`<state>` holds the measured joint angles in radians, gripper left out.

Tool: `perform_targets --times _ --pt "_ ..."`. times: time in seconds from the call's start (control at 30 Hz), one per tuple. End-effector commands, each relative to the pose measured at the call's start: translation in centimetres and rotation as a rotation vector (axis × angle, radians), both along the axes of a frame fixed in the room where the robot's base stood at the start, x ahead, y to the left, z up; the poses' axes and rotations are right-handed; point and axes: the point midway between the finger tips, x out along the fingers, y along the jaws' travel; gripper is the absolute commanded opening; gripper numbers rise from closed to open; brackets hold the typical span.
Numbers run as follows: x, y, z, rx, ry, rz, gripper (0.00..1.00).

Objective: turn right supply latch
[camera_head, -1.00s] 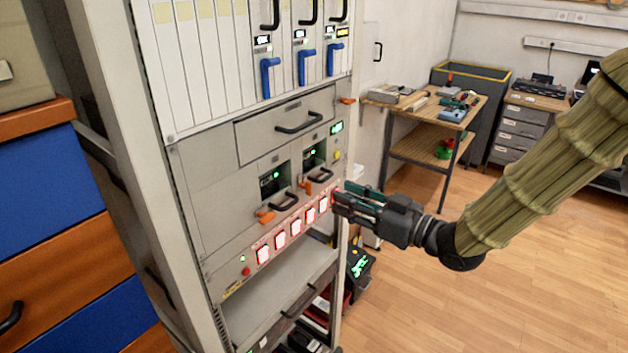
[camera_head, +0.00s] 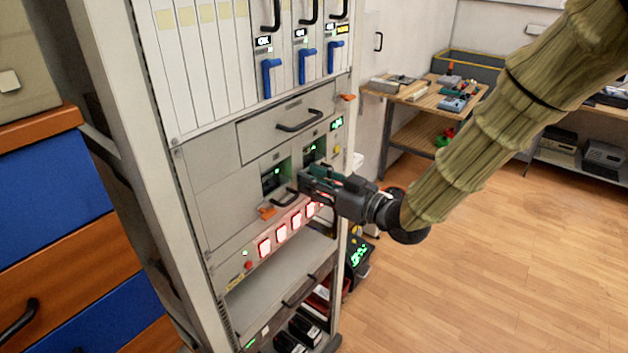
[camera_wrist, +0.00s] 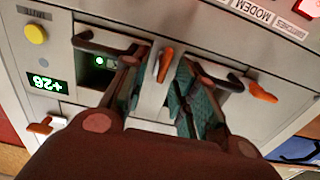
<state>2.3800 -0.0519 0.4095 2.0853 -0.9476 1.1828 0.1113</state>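The right supply (camera_head: 312,152) is a grey module in the rack with a dark window and green light. My gripper (camera_head: 303,180) covers its lower part in the head view. In the wrist view, which is turned over, its orange latch (camera_wrist: 165,64) lies between my two teal-padded fingers, beside its black handle (camera_wrist: 105,45). My gripper (camera_wrist: 168,75) is open around the latch; I see no clear contact. The left supply (camera_head: 274,178) has its own orange latch (camera_head: 267,213) and black handle (camera_head: 286,199).
A row of red-lit switches (camera_head: 281,234) runs just below the supplies. A drawer with a black handle (camera_head: 300,121) is above, with a yellow button (camera_wrist: 35,33) and green display (camera_wrist: 45,83) beside it. A workbench (camera_head: 412,95) stands behind; open floor lies right.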

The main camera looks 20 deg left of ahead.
Motion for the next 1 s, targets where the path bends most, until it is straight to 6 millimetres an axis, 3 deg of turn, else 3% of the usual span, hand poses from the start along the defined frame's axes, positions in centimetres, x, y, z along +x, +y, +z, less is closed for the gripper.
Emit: perform_targets --times 0.03,0.17,0.2,0.63,1.0 --pt "0.01 -0.01 0.01 0.0 0.0 0.0 0.25" --pt "0.0 -0.03 0.01 0.0 0.0 0.0 0.01" --pt "0.0 -0.03 0.01 0.0 0.0 0.0 0.0" --pt "0.17 -0.17 0.11 0.022 0.055 -0.003 0.0" --pt "0.53 -0.29 0.07 0.116 0.31 -0.003 0.0"
